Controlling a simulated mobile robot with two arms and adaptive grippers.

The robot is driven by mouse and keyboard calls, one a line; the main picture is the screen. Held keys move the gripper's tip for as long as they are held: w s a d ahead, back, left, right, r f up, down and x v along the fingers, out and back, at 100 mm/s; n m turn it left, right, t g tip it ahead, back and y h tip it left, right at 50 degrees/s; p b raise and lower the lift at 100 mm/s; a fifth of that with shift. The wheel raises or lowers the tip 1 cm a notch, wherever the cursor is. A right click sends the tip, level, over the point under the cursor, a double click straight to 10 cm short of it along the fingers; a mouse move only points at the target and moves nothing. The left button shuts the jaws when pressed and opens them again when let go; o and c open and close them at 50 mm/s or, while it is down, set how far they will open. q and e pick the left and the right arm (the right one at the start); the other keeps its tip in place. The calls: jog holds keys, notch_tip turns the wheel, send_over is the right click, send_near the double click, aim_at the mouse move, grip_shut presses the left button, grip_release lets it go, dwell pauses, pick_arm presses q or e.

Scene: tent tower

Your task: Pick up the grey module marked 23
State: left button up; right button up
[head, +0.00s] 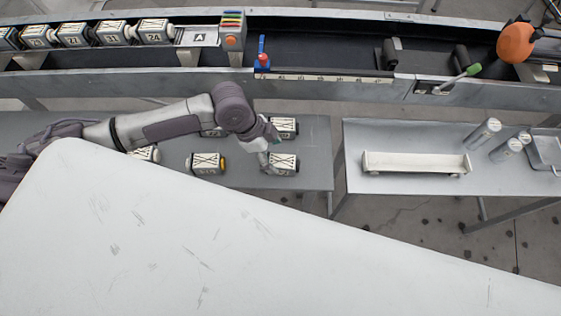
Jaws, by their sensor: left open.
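Several grey modules with white, cross-marked tops sit on a grey table below the conveyor. One module (284,165) is at the front right of the group, and another module (285,126) is behind it. A third module (206,163) lies further left. Their numbers are too small to read surely, so I cannot tell which is marked 23. My left gripper (266,153) is open and points down at the left edge of the front-right module; I cannot tell whether it touches it. My left arm partly hides two more modules. My right gripper is out of view.
A conveyor (330,57) runs along the back, with a row of modules on its left, one marked 24 (153,31). A table at right holds a white tray-like bar (415,162) and several grey cylinders (483,133). A large white panel (180,240) fills the foreground.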

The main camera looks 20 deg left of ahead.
aim_at(279, 160)
pick_arm(q)
jog(key=x, duration=0.4)
jog(key=shift+s+d+r+p, duration=0.1)
jog(key=shift+p, duration=0.2)
jog(key=shift+d+f, duration=0.1)
jog(key=shift+f, duration=0.4)
jog(key=c, duration=0.7)
grip_shut()
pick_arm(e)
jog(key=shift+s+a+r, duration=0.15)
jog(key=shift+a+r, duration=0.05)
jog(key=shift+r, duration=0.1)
